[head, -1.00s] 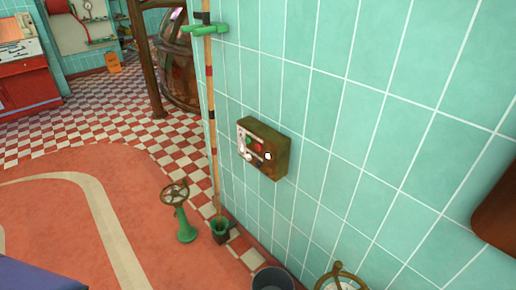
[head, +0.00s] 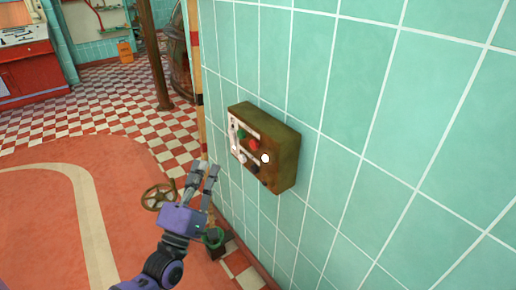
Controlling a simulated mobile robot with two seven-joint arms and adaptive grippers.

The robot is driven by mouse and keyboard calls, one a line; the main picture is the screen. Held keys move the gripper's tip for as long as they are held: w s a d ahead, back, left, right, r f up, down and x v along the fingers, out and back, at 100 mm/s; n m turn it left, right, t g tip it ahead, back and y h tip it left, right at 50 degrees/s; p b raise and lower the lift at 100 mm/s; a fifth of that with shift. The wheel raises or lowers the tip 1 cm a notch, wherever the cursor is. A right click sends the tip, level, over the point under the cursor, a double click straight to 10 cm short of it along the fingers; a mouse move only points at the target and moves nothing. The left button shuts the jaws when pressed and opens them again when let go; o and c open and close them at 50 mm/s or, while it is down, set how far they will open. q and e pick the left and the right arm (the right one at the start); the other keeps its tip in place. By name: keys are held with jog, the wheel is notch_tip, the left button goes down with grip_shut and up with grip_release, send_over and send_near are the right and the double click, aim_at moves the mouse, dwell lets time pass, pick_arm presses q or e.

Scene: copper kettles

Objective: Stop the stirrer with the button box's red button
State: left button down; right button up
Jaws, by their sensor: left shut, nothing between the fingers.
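The button box (head: 279,150) is a worn brown-green box on the tiled wall, in the middle of the head view. Its face bears a red button (head: 254,145), a green button (head: 241,134), a white round one (head: 265,159) and dark ones lower down. My left gripper (head: 207,167) is shut and empty. In the picture it is left of and a little below the box, apart from it, with its fingers pointing up. The stirrer cannot be made out; part of a copper kettle (head: 182,62) shows at the back. My right gripper is out of view.
A handwheel (head: 159,196) and a green pole holder (head: 214,238) are near my left gripper. A pole stands along the wall's edge, left of the box. The wall right of the box is bare. Red cabinets (head: 35,78) stand far left.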

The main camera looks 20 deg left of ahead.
aim_at(254, 145)
pick_arm(q)
jog(key=w+d+r+n+b, duration=0.1)
jog(key=w+d, duration=0.3)
jog(key=w, duration=0.4)
jog(key=shift+r+y, duration=0.2)
jog(key=shift+y, duration=0.1)
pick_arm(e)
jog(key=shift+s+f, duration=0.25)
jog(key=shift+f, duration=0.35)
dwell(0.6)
pick_arm(q)
jog(key=shift+w, duration=0.1)
dwell(0.4)
jog(key=shift+w+d, duration=0.15)
jog(key=shift+w, duration=0.15)
jog(key=shift+w+d, duration=0.25)
jog(key=shift+w, duration=0.15)
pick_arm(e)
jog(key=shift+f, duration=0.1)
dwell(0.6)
pick_arm(q)
jog(key=shift+s, duration=0.15)
dwell(0.3)
jog(key=shift+s+a, duration=0.4)
jog(key=shift+s, duration=0.25)
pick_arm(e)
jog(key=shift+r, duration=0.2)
